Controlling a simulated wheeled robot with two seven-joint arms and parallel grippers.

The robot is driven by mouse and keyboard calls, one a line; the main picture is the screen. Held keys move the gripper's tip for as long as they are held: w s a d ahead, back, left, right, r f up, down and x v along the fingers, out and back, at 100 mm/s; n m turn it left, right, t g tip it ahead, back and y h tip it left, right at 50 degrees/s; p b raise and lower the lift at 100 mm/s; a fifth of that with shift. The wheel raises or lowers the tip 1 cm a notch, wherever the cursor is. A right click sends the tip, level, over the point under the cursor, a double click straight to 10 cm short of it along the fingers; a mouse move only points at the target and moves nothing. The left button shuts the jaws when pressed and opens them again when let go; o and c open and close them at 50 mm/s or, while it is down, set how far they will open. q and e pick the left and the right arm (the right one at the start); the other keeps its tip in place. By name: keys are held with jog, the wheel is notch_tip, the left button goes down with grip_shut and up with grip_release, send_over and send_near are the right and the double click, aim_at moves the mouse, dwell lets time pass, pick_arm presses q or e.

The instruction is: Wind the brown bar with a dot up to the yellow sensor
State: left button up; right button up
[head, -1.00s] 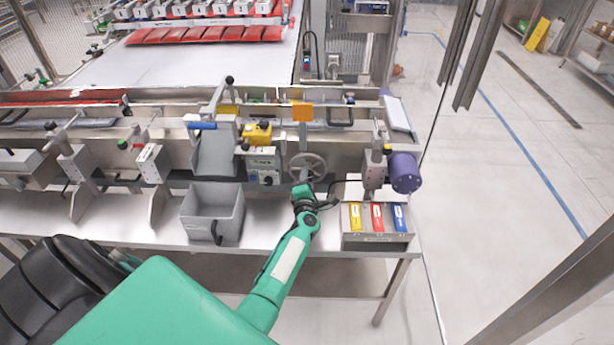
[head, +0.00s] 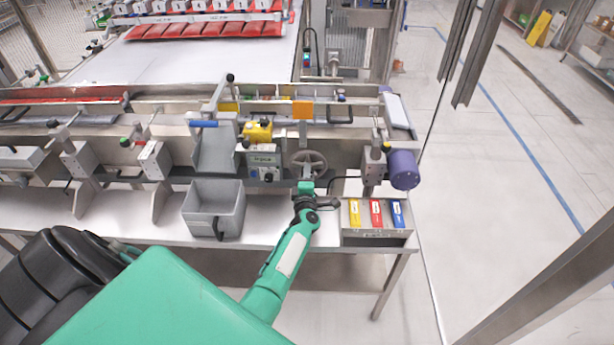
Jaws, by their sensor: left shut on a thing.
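A spoked grey handwheel (head: 308,163) sits on the front of the machine. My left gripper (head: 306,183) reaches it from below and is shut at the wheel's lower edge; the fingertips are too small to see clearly. A yellow sensor box (head: 258,132) with a dark knob stands up and left of the wheel, above a grey control box (head: 263,163) with a small display. An orange plate (head: 302,110) stands upright behind the wheel. I cannot make out the brown bar or its dot. My right gripper is not in view.
A grey open bin (head: 214,208) stands on the bench left of my forearm. A box with yellow, red and blue labelled slots (head: 376,218) is at the right. A purple motor (head: 404,170) juts out above it. A blue-handled lever (head: 203,124) is at upper left.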

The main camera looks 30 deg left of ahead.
pick_arm(q)
jog(key=o, duration=1)
jog(key=shift+c, duration=0.2)
jog(key=p+v, duration=0.4)
jog(key=v, duration=1)
jog(key=shift+a, duration=0.1)
